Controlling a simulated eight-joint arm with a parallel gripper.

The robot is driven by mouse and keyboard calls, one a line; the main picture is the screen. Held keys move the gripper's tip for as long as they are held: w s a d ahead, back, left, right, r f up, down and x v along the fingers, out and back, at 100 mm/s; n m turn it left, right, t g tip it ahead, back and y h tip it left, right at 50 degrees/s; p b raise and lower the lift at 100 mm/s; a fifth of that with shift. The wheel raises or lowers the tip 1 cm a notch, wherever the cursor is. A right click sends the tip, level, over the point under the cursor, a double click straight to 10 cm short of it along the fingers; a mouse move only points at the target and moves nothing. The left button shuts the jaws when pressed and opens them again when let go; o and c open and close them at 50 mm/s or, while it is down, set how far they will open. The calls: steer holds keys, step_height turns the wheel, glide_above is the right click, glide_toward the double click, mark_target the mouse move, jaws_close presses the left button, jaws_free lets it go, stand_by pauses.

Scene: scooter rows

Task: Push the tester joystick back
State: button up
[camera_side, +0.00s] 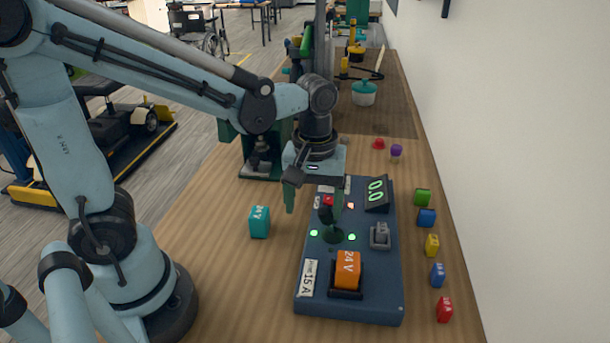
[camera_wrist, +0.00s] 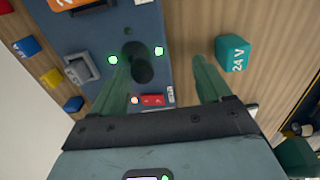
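The tester (camera_side: 377,287) is a dark blue box on the bench, also in the wrist view (camera_wrist: 98,35). Its black joystick (camera_side: 327,215) stands between two lit green lamps; its knob shows in the wrist view (camera_wrist: 141,70). My gripper (camera_side: 314,204) is open, with green fingers pointing down over the tester's left part. In the wrist view my gripper (camera_wrist: 161,63) has the joystick by its left finger, with a wide gap to the right finger. I cannot tell whether that finger touches the knob. The right finger partly covers the joystick in the side view.
The tester also bears an orange 24V block (camera_side: 348,268), a grey switch (camera_side: 380,235) and a display (camera_side: 376,190) reading 0.0. A teal 24V block (camera_side: 259,221) stands left of it. Several small coloured blocks line its right side. A wall (camera_side: 520,150) bounds the right.

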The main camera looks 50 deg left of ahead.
stand_by(0.5)
steer(key=shift+w+d, duration=1.35)
steer(key=shift+r, duration=0.1)
step_height(320, 180, up, 7)
stand_by(0.6)
steer(key=shift+s+a+m+t, duration=0.3)
steer(key=shift+s+a+m, duration=0.05)
steer(key=shift+a+m, duration=0.1)
steer(key=s+a+f+m+t, duration=0.2)
steer(key=s+a+m+t, duration=0.1)
steer(key=a+m+t, duration=0.3)
steer(key=shift+s+f+m+t, duration=0.3)
steer(key=shift+s+f+m, duration=0.05)
steer(key=shift+m, duration=0.7)
